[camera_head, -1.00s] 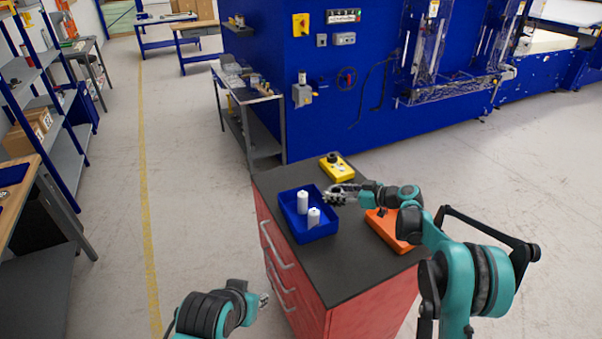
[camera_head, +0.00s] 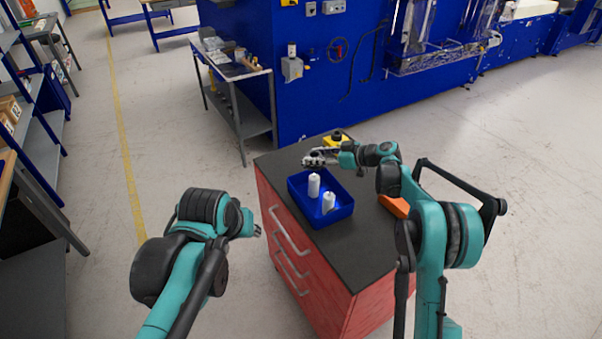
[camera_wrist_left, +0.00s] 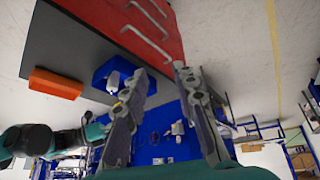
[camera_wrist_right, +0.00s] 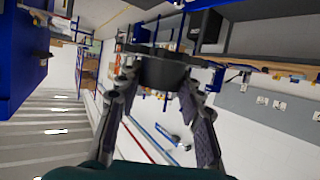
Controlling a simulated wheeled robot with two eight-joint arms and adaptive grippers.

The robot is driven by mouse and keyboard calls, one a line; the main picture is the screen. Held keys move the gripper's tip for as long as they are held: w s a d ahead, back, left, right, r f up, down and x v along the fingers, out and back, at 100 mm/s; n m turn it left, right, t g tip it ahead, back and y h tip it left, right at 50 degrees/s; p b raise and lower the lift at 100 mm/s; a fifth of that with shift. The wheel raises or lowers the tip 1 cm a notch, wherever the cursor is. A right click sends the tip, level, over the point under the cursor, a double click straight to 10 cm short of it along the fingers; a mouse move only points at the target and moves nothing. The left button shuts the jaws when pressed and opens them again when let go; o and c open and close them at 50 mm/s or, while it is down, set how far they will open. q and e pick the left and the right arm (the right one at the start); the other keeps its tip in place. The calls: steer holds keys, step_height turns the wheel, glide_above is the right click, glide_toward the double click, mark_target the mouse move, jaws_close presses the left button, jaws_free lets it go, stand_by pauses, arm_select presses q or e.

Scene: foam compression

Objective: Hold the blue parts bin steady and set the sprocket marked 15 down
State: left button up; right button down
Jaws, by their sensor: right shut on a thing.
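The blue parts bin (camera_head: 336,216) sits on the dark cabinet top, with two white cylinders (camera_head: 314,186) standing inside. It also shows in the left wrist view (camera_wrist_left: 101,80). My right gripper (camera_head: 309,159) is above the cabinet top, by the bin's far edge. In the right wrist view it is shut on a dark round part (camera_wrist_right: 163,72), seen edge-on, apparently the sprocket; its marking cannot be read. My left gripper (camera_wrist_left: 160,76) is open and empty, left of the cabinet and apart from the bin; in the head view its fingers (camera_head: 258,230) are small.
The cabinet (camera_head: 345,262) has red drawers with grey handles. An orange item (camera_head: 394,206) lies right of the bin, partly behind my right arm. A yellow box with a dark knob (camera_head: 338,138) stands at the back. The front of the cabinet top is clear.

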arm_select(q)
steer(key=w+d+r+n+g, duration=0.1)
steer(key=w+d+r, duration=0.1)
steer(key=w, duration=0.6)
steer(key=n+g, duration=0.4)
steer(key=g, duration=0.1)
glide_above(300, 209)
step_height(300, 209, down, 10)
steer(key=shift+w+f, duration=0.25)
steer(key=shift+f, duration=0.65)
step_height(300, 209, down, 11)
steer(key=shift+f, duration=0.15)
steer(key=shift+s, duration=0.1)
jaws_close()
